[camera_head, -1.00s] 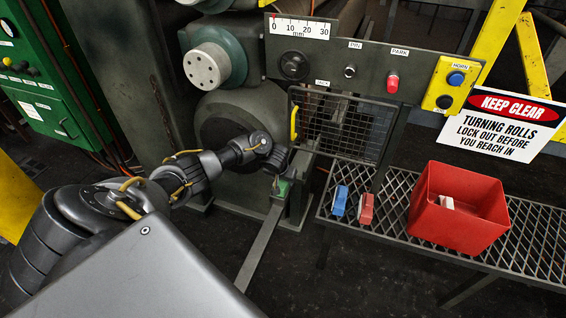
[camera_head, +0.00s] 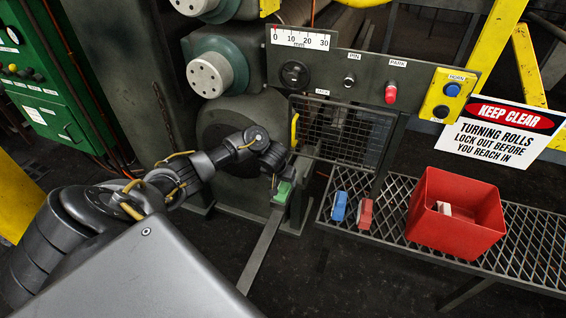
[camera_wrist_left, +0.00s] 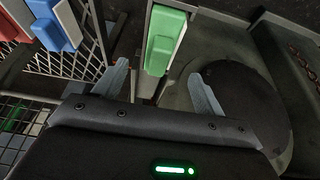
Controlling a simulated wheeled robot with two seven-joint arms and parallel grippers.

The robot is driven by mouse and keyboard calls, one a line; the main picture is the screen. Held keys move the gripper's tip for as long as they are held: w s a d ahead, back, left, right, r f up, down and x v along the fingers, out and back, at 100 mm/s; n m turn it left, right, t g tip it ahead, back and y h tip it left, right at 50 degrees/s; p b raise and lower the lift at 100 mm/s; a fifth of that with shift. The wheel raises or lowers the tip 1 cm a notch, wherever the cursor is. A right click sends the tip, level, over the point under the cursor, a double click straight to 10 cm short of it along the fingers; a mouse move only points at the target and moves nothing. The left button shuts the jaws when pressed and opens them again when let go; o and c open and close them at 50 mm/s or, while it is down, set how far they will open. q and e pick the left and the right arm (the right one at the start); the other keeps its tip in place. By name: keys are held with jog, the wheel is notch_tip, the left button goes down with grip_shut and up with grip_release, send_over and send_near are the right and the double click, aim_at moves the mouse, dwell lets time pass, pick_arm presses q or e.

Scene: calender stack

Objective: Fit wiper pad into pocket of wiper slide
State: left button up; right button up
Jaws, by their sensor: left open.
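A green block (camera_head: 283,192) sits at the upper end of a long grey metal bar (camera_head: 258,253) beside the machine. In the left wrist view the green block (camera_wrist_left: 163,42) shows a raised darker part on a paler green body. I cannot tell which part is pad and which is slide, and no pocket is clearly visible. My left gripper (camera_head: 273,180) is just above the green block in the head view. In the left wrist view its two fingers (camera_wrist_left: 160,88) are apart and empty, with the block beyond and between them. My right gripper is not in view.
A blue block (camera_head: 339,206) and a red block (camera_head: 365,213) stand on a mesh shelf (camera_head: 400,238). A red bin (camera_head: 450,232) there holds a small whitish object (camera_head: 444,208). A wire guard with a yellow handle (camera_head: 294,131) is close to the gripper.

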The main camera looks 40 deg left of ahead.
pick_arm(q)
jog(key=p+v, duration=0.1)
jog(key=v, duration=0.3)
jog(key=shift+s+r, duration=0.1)
jog(key=shift+r, duration=0.05)
dwell(0.6)
